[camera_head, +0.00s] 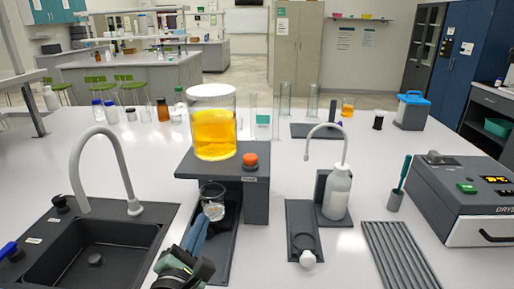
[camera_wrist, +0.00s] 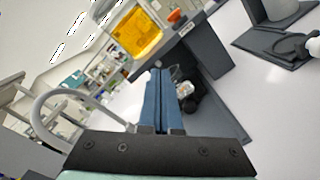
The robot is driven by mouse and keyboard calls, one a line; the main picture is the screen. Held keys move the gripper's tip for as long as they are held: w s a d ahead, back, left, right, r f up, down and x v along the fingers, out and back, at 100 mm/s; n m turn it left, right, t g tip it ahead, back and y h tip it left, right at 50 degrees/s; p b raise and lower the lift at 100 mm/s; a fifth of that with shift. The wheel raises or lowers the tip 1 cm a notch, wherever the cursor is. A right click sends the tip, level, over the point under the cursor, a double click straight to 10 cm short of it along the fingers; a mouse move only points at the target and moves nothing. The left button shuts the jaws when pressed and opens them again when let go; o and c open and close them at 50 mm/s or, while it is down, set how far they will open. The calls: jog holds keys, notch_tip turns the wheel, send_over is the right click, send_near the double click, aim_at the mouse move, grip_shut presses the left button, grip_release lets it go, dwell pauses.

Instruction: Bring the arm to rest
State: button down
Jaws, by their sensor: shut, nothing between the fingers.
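My gripper shows at the bottom centre of the head view (camera_head: 204,219), with its blue fingers together and nothing between them. In the wrist view the two fingers (camera_wrist: 158,72) lie side by side, pointing toward the dark stand (camera_head: 255,200). A small clear glass (camera_head: 213,193) with something whitish at its lower part is just beyond the fingertips, under the stand's overhang. In the wrist view it appears just right of the fingers. I cannot tell whether the fingers touch it.
A glass vessel of yellow liquid (camera_head: 213,135) stands on the stand beside an orange knob (camera_head: 250,160). A dark sink (camera_head: 95,250) with a tall grey faucet (camera_head: 100,165) is left. A white wash bottle (camera_head: 337,195), ribbed rack (camera_head: 398,255) and grey machine (camera_head: 465,195) are right.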

jog(key=s+d+r+m+t, duration=0.1)
jog(key=d+r+m, duration=0.3)
jog(key=r, duration=0.5)
jog(key=s+d+r+m+t+p, duration=0.1)
jog(key=s+d+r+m+t, duration=0.1)
jog(key=r+m, duration=0.5)
jog(key=s+d+r+m+t, duration=0.1)
jog(key=d+r+m, duration=0.3)
jog(key=r, duration=0.6)
jog(key=s+d+r+m+t+y+p, duration=0.1)
jog(key=s+r+m+t, duration=0.4)
jog(key=s+r+m, duration=0.5)
jog(key=s+d+r, duration=0.1)
jog(key=s+r, duration=0.3)
jog(key=r, duration=0.3)
jog(key=shift+d+m+y, duration=0.2)
jog(key=shift+m+y, duration=0.1)
jog(key=shift+f, duration=0.1)
